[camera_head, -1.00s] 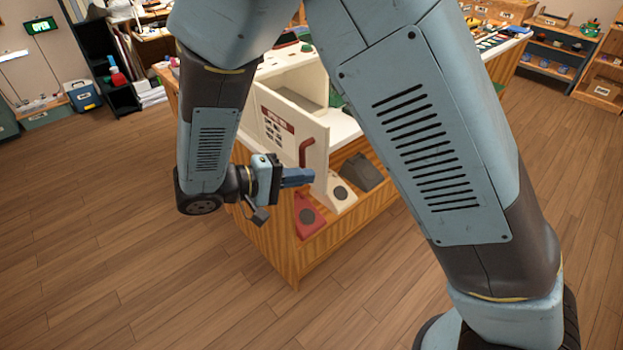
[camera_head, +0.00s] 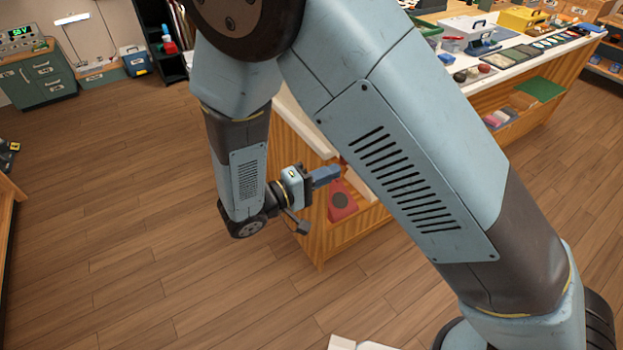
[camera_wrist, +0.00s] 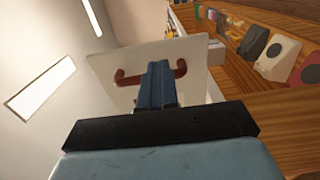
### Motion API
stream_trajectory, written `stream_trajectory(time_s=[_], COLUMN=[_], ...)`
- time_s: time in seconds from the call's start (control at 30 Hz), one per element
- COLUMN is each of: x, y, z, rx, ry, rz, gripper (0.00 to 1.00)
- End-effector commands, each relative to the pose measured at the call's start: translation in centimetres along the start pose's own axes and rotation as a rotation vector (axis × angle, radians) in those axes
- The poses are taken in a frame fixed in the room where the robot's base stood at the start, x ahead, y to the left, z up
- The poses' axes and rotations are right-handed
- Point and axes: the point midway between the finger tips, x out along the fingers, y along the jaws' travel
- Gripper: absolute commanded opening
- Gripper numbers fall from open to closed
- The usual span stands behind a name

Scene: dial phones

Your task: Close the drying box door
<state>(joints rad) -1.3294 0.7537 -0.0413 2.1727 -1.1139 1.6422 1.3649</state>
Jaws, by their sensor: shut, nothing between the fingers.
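The drying box door shows in the wrist view as a pale flat panel (camera_wrist: 112,62) with a red-brown bar handle (camera_wrist: 127,79) across it. My gripper (camera_wrist: 158,72) is shut and empty, its blue fingers pointing at the panel and covering the middle of the handle. I cannot tell whether they touch it. In the head view my gripper (camera_head: 338,172) is beside the end of the wooden counter, and my arm hides nearly all of the drying box and its door. How far the door stands open is unclear.
The wooden counter (camera_head: 345,235) has a red phone (camera_head: 341,203) on its lower shelf. In the wrist view this shelf holds a black phone (camera_wrist: 253,42) and a cream phone (camera_wrist: 278,56). A green cabinet (camera_head: 38,78) stands far left. The floor left of my gripper is clear.

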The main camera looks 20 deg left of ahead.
Motion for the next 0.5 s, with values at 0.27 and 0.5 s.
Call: stream_trajectory(time_s=[0.27, 0.5], x=[4.7, 6.6], y=[0.0, 0.0], z=[0.1, 0.0], rx=[0.0, 0.001], ry=[-0.003, -0.002], rz=[-0.001, -0.001], gripper=[0.0, 0.0])
